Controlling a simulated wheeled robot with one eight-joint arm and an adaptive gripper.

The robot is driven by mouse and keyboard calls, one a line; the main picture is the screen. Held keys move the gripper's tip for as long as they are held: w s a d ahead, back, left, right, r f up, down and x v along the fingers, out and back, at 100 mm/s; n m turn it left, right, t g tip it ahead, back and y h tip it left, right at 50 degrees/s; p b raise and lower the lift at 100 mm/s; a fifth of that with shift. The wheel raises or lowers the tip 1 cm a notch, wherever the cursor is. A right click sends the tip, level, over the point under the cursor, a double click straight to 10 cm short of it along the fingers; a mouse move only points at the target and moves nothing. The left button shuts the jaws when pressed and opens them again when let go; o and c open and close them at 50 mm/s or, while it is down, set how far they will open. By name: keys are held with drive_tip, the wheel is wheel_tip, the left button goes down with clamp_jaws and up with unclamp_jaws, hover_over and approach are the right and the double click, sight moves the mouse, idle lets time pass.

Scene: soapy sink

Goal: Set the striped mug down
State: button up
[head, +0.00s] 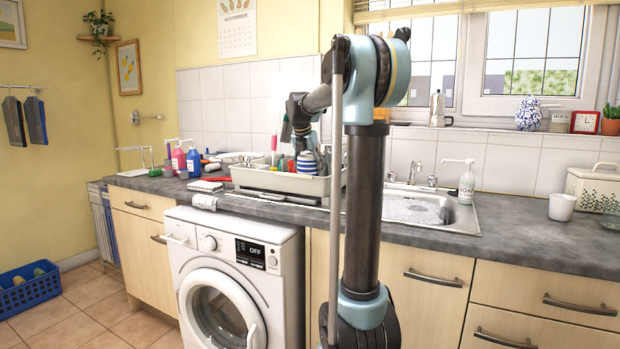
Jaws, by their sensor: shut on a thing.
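The blue-and-white striped mug (307,162) shows small, just left of my arm, at the dish rack's right end. My gripper (303,148) is right above it, pointing down, and is shut on the mug. The fingertips are small and partly hidden, so their exact grip does not show. The mug looks upright. The pale dish rack (265,180) stands on the grey counter below and holds several items. I cannot tell whether the mug touches the rack or hangs above it.
The sink (415,209) with suds lies right of my arm, with a soap dispenser (466,182) behind it. A white cup (561,207) stands on the right counter. Bottles (179,158) and cloths crowd the left counter. The counter right of the sink has free room.

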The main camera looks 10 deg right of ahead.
drive_tip(key=shift+f, duration=1.35)
drive_tip(key=o, duration=2)
drive_tip(key=shift+f, duration=0.1)
drive_tip(key=shift+o, duration=0.2)
drive_tip(key=v, duration=1.2)
